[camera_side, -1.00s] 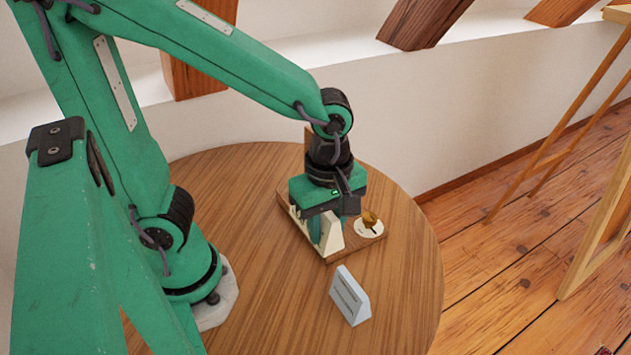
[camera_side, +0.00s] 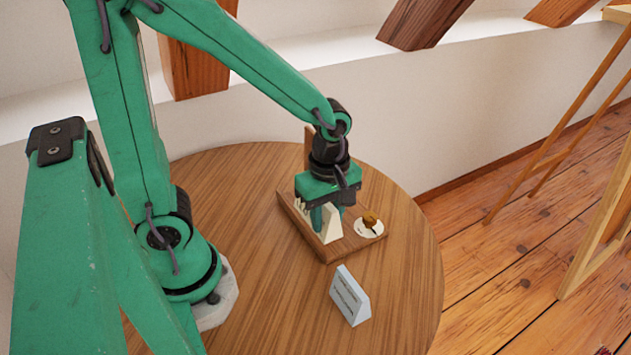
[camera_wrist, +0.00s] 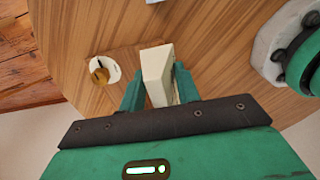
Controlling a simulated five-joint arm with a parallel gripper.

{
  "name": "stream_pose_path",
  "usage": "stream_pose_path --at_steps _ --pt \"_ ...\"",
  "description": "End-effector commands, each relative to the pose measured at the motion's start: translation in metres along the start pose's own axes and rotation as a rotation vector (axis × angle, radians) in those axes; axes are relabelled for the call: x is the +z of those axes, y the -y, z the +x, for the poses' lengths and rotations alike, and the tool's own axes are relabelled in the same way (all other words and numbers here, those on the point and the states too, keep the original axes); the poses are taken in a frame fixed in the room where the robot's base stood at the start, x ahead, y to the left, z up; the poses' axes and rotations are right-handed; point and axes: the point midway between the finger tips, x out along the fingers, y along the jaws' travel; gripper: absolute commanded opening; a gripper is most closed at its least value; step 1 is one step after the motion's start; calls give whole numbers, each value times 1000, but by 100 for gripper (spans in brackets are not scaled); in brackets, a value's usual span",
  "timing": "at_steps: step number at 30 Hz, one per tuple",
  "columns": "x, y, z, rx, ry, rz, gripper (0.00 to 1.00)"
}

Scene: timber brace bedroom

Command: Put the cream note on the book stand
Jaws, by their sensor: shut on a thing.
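The cream note (camera_side: 333,227), a small wedge-shaped block, is between the fingers of my gripper (camera_side: 328,222). In the wrist view my gripper (camera_wrist: 158,92) is shut on the cream note (camera_wrist: 156,70), which stands upright. A brown wooden stand (camera_side: 322,249) with a flat base lies under my gripper, and an upright wooden part (camera_side: 309,145) shows behind my wrist. The note is over or on the base; I cannot tell whether it touches. My gripper hides much of the stand.
A round white disc (camera_side: 361,231) with a brown knob (camera_side: 370,217) sits on the base, right of my gripper. A pale blue-grey wedge (camera_side: 350,296) with dark lines stands on the round table (camera_side: 260,290) in front.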

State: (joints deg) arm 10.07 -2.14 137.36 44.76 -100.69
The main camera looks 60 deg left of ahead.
Motion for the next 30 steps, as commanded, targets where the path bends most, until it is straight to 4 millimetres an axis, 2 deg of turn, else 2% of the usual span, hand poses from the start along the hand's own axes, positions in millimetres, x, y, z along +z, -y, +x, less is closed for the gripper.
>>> stream_pose_path --at_steps 6,10,22,30 --pt "-25 -16 18 -3 0 -5 11" --pt "-35 -23 25 -2 0 -2 11" --pt "-39 -26 32 -1 0 1 11" --pt "-39 -25 57 -3 0 1 11"
